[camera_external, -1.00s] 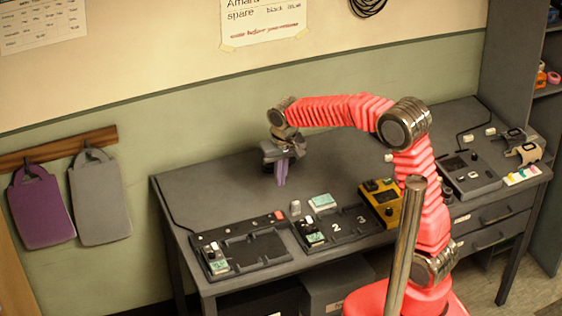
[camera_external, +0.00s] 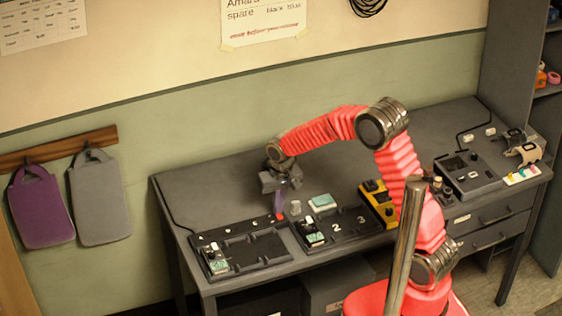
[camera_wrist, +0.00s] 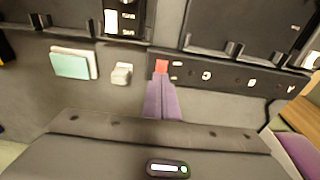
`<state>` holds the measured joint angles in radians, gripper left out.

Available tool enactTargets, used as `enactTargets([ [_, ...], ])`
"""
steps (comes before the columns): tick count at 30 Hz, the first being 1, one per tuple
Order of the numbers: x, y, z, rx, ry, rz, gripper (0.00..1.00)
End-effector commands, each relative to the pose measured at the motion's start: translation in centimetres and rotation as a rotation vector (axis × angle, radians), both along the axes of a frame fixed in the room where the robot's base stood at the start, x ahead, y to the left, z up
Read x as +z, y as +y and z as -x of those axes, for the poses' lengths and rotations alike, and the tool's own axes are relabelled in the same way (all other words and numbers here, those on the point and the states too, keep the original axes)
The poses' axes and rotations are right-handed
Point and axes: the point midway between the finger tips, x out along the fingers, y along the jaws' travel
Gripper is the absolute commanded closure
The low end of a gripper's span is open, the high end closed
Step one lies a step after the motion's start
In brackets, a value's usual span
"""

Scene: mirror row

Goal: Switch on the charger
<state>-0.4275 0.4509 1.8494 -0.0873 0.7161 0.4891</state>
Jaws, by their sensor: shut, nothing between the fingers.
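The charger (camera_external: 240,252) is a dark tray at the left of the bench, with a row of pale marks along its back strip. A red switch (camera_external: 280,216) sits at the right end of that strip. In the wrist view the red switch (camera_wrist: 161,66) shows right at the tips of my purple fingers. My gripper (camera_external: 281,208) is shut and empty, pointing down just over the switch; its fingers (camera_wrist: 160,78) partly cover the switch's near edge. I cannot tell whether they touch it. A small device with a green screen (camera_external: 216,262) sits in the charger's left bay.
A pale block (camera_external: 296,207) and a green-and-white box (camera_external: 322,203) stand close to the right of my gripper. A numbered tray (camera_external: 350,236) adjoins the charger, with a yellow device (camera_external: 374,197) beyond. The bench behind the charger is clear.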

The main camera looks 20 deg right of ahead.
Motion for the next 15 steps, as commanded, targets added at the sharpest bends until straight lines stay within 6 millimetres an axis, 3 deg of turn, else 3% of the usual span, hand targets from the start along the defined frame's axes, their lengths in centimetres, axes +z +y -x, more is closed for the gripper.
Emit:
enactTargets([
  [15, -0.46, -0.05, -0.25, -0.002, 0.034, 0.003, 1.00],
])
